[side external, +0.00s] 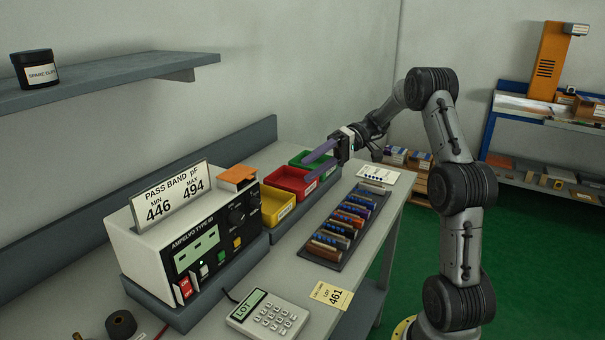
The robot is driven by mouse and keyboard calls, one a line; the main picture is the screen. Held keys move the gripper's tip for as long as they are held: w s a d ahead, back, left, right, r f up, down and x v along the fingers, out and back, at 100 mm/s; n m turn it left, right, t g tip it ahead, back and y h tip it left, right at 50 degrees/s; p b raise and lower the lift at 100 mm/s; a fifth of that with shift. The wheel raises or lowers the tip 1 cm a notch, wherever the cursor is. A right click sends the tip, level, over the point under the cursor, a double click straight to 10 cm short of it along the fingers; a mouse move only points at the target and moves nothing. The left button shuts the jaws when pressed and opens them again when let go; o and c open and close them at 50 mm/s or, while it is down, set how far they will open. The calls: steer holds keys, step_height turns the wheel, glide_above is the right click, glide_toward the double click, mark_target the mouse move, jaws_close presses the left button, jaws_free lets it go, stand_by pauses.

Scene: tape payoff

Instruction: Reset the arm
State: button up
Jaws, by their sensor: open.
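My gripper (316,163) is in the side external view, above the bins at the back of the bench. Its two purple fingers point left and stand apart, with nothing seen between them. My arm stands at the right of the bench and bends over toward the bins.
A dark rack (323,258) with several coloured parts lies right of the yellow bin (262,224). The tester (157,247) stands at left, the keypad (268,314) in front. A shelf (130,80) juts from the wall. A tag (331,295) lies near the front edge.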

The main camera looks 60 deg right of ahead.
stand_by(0.3)
steer(key=a+r+n+g, duration=0.35)
steer(key=a+r, duration=0.35)
steer(key=a, duration=0.4)
steer(key=s+a+r+n+g+h, duration=0.2)
steer(key=s+a+n+h, duration=0.15)
steer(key=s+a, duration=0.6)
steer(key=s+a+f+t+h, duration=0.1)
steer(key=s+a+f+h, duration=0.15)
steer(key=s, duration=0.25)
steer(key=s+a+f+t+h, duration=0.1)
steer(key=s+f+h, duration=0.15)
steer(key=s, duration=0.25)
steer(key=d+f+m+t+h, duration=0.3)
steer(key=d+f+m+h, duration=0.1)
steer(key=d+h, duration=0.1)
steer(key=shift+s+d+f+m, duration=0.2)
steer(key=shift+s+d+m, duration=0.15)
steer(key=shift+d, duration=0.3)
